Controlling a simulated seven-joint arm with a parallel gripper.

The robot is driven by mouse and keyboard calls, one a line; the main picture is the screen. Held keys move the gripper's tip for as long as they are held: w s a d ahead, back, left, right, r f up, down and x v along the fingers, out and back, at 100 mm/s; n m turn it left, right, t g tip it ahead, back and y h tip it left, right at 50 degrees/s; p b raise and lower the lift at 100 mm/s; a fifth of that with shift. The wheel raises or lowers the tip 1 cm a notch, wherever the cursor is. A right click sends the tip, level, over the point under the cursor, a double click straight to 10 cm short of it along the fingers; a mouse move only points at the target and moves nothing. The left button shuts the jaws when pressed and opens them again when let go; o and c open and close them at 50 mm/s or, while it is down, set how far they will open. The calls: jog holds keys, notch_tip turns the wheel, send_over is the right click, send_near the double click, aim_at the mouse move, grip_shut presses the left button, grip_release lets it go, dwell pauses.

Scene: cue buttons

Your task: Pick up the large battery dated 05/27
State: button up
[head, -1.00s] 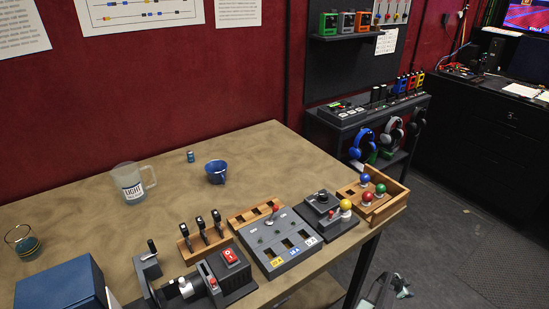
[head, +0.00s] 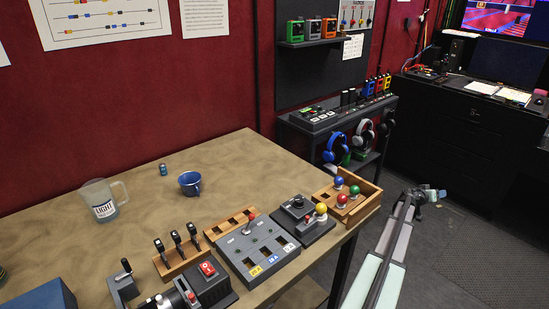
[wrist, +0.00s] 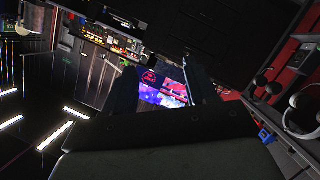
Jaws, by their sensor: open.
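No date 05/27 is readable in any view, so I cannot tell which thing is the named battery. A small blue cylinder (head: 163,170), possibly a battery or a can, stands upright at the back of the wooden table. Dark upright cylinders (head: 349,97) stand on the black shelf unit beside a box with buttons; they are too small to identify. My gripper (head: 432,194) is out over the floor, right of the table and far from these things. In the wrist view its dark fingers (wrist: 162,78) are apart with nothing between them.
A wooden tray (head: 350,205) holds coloured balls at the right corner. Headphones (head: 335,147) hang under the shelf unit. Open floor lies right of the table.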

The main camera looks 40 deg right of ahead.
jog(key=w+d+r+n+g+h, duration=0.1)
jog(key=w+d+r+n, duration=0.15)
jog(key=r, duration=1.05)
jog(key=w+d+r+n+h, duration=0.1)
jog(key=r+n, duration=0.2)
jog(key=r, duration=1.1)
jog(key=w+a+n+t+y, duration=0.1)
jog(key=w+a, duration=0.4)
jog(key=w, duration=0.6)
jog(key=w+a+f+n+y, duration=0.15)
jog(key=w+a, duration=0.25)
jog(key=w, duration=0.6)
jog(key=w+a+n+t+y, duration=0.1)
jog(key=w+a, duration=0.4)
jog(key=w, duration=0.6)
jog(key=w+a+f+n+t+y, duration=0.15)
jog(key=w+a+n+y, duration=0.25)
jog(key=w+a, duration=1.5)
notch_tip(320, 180, up, 3)
jog(key=n+y, duration=0.9)
jog(key=n, duration=0.4)
send_over(162, 164)
jog(key=shift+t, duration=0.45)
notch_tip(162, 164, down, 8)
jog(key=shift+w+a+f, duration=0.1)
jog(key=shift+a, duration=0.05)
jog(key=shift+f, duration=2.5)
